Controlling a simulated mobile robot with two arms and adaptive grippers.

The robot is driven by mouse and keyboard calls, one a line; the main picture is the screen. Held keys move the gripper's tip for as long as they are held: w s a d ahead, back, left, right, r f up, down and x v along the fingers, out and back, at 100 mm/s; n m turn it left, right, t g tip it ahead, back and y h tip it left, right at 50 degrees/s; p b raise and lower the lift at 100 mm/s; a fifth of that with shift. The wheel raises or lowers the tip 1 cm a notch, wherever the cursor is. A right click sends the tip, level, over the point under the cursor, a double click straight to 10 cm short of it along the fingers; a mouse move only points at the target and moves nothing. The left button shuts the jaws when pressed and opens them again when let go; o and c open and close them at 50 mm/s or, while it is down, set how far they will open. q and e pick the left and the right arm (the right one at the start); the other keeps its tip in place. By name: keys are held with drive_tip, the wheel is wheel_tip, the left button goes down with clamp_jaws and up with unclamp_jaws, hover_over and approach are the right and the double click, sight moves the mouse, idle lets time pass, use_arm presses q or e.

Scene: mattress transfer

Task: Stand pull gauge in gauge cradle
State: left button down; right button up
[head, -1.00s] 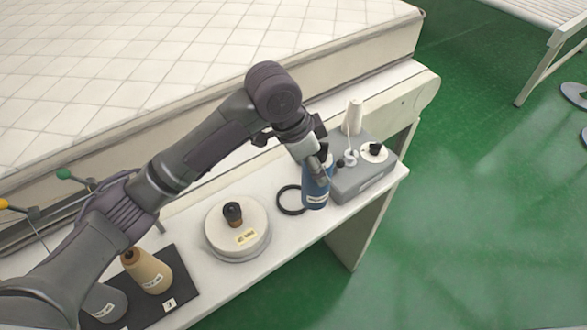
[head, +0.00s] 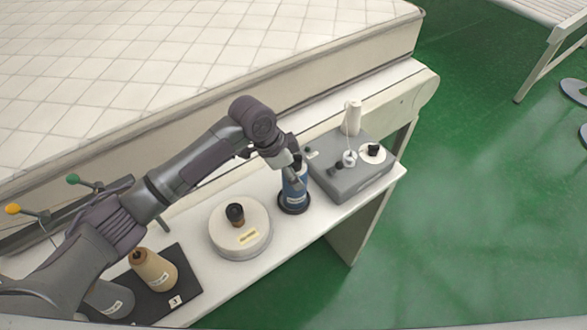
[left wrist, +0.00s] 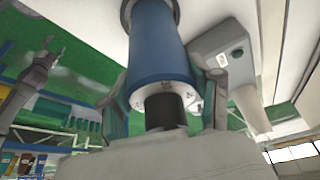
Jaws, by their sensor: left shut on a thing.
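The pull gauge is a blue cylinder (head: 295,192) with a white label. It stands about upright at the black ring-shaped gauge cradle (head: 306,206) on the white bench. The ring shows around its lower end; I cannot tell whether it is fully seated. My left gripper (head: 291,172) is shut on the gauge's top from above. In the left wrist view the gauge (left wrist: 158,45) points away between the fingers (left wrist: 168,105), its black stem near the palm. A grey arm with a claw-like end, likely my right gripper (left wrist: 50,52), shows at the left there.
A grey box (head: 350,181) with a white cone and knobs stands right of the cradle. A round cream weight (head: 240,243) with a dark knob is to the left. A black mat (head: 183,294) holds a tan and a grey bottle-shaped piece. The mattress (head: 200,70) lies behind.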

use_arm(q)
drive_tip(key=c, duration=0.7)
unclamp_jaws()
drive_tip(key=shift+f, duration=0.1)
drive_tip(key=o, duration=0.5)
drive_tip(key=shift+c, duration=0.2)
drive_tip(key=b+v, duration=0.2)
drive_tip(key=v, duration=1)
